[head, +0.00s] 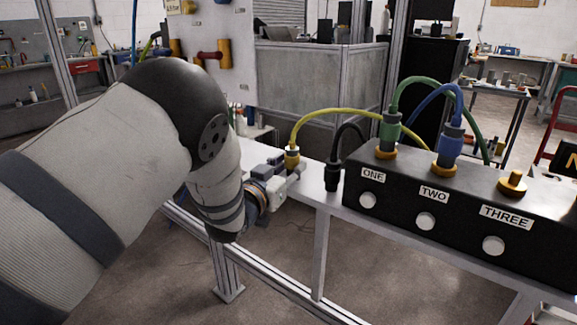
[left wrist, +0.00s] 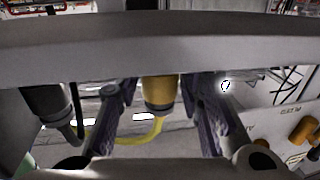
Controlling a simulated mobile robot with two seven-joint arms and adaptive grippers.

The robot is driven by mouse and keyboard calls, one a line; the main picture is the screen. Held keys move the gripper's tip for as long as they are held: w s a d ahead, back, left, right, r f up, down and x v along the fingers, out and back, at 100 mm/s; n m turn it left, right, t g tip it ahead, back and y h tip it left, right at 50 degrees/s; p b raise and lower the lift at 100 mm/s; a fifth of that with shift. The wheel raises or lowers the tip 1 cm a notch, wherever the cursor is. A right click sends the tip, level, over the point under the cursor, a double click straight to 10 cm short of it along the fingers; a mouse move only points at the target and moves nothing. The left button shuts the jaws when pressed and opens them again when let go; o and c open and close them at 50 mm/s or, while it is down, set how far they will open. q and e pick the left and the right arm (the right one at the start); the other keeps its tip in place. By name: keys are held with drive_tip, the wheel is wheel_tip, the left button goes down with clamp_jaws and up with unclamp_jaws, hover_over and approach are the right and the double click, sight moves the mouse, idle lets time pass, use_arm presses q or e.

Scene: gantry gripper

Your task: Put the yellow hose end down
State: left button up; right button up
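The yellow hose end (head: 291,158) is upright at the left end of the white bench rail, its lower part hidden by my gripper. Its yellow hose arcs right behind the black box. My left gripper (head: 287,174) is around it. In the left wrist view, the yellow hose end (left wrist: 160,92) is between the two dark fingers of my left gripper (left wrist: 161,98), with narrow gaps on both sides. A grey bar there hides part of the hose end. Whether it rests on the rail is hidden. My right gripper is not in view.
A black hose end (head: 332,176) stands just right of my left gripper. The black box (head: 460,215) carries a green hose end (head: 390,130) at ONE and a blue one (head: 447,145) at TWO. The brass fitting (head: 512,184) at THREE is bare.

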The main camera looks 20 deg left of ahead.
use_arm(q)
drive_tip(key=shift+o, duration=0.5)
drive_tip(key=shift+r, duration=0.15)
